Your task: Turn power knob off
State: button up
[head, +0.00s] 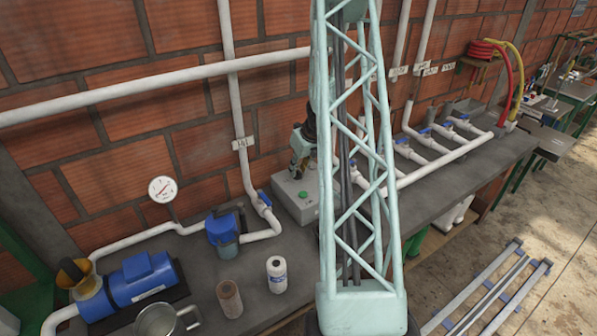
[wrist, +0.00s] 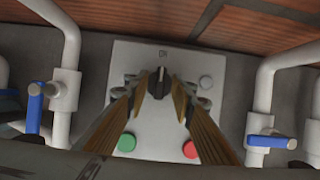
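The power knob (wrist: 159,83) is a small black knob with a pale pointer line, on the upper middle of a light grey control box (wrist: 160,136). In the wrist view the pointer runs roughly straight up and down. My gripper (wrist: 160,88) is open, with one finger on each side of the knob and the knob between the tips. I cannot tell whether the fingertips touch it. In the head view my gripper (head: 299,165) is above the back of the box (head: 297,212), and the knob is hidden there.
White pipes with blue-handled valves (wrist: 36,90) stand on both sides. The brick wall (wrist: 262,35) rises close behind.

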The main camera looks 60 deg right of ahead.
jog(key=shift+f, duration=0.15)
jog(key=shift+c, duration=0.3)
grip_shut()
